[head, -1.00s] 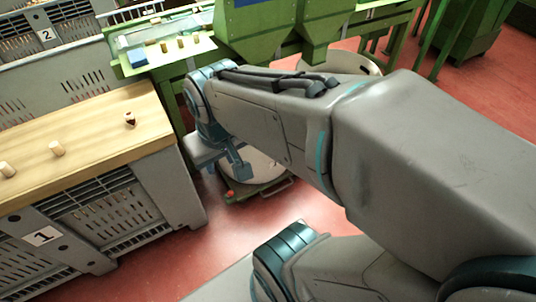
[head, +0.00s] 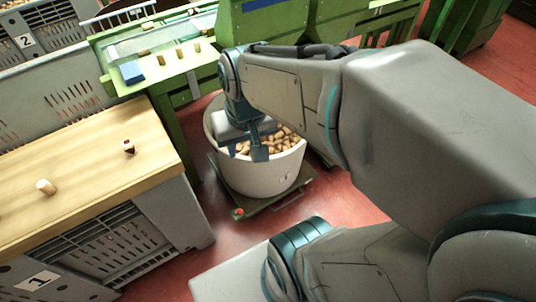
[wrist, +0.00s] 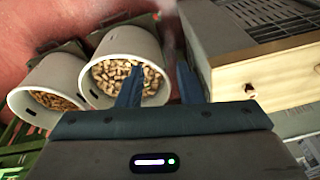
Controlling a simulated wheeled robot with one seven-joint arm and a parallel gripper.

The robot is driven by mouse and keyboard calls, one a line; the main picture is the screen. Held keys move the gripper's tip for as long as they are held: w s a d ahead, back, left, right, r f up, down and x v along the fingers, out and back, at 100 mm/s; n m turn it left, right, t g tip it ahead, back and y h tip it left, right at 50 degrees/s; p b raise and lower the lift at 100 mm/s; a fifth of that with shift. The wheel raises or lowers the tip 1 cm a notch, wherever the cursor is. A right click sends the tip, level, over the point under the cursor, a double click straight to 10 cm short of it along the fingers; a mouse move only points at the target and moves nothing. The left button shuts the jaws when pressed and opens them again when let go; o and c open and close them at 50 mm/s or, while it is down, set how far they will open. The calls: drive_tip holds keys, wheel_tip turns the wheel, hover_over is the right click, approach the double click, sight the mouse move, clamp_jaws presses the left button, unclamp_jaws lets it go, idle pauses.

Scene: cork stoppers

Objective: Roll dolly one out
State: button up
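A green dolly (head: 272,204) with a red part at its front corner stands on the red floor in the head view. It carries a pale round tub (head: 262,176) filled with corks (head: 284,142). My gripper (head: 252,155) overlaps the tub's near left rim in this view; I cannot tell whether it touches. No dolly number is readable.
A wooden-topped crate (head: 100,180) with a few stoppers stands at left, marked by a "1" sign (head: 38,280). A green bench (head: 160,75) is behind the dolly, with green machines (head: 280,25) above. Red floor (head: 350,200) is open to the dolly's right.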

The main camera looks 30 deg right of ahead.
drive_tip(key=w+d+f+m+y+b, duration=0.3)
drive_tip(key=w+d+f+m+b, duration=0.4)
drive_tip(key=f, duration=0.7)
drive_tip(key=w+d+f+m+t+y+b, duration=0.15)
drive_tip(key=f+m+y+b, duration=0.35)
drive_tip(key=f+m, duration=0.6)
drive_tip(key=w+d+f+m+y+b, duration=0.2)
drive_tip(key=w+d+f+m+b, duration=0.4)
drive_tip(key=f, duration=1)
drive_tip(key=s+d+f+m+t+b, duration=0.1)
drive_tip(key=d+f+m+t+b, duration=0.4)
drive_tip(key=f, duration=0.5)
drive_tip(key=s+d+f+m+t+b, duration=0.15)
drive_tip(key=d+f+m+b, duration=0.25)
drive_tip(key=f+m, duration=0.55)
drive_tip(key=m+t+h+b, duration=0.6)
drive_tip(key=m+h+b, duration=0.3)
drive_tip(key=m+b, duration=0.35)
approach(289, 202)
drive_tip(key=w+f, duration=0.2)
drive_tip(key=w, duration=0.7)
drive_tip(key=shift+w+a+f+m, duration=0.15)
drive_tip(key=shift+w+a+m, duration=0.15)
drive_tip(key=shift+w+a, duration=0.1)
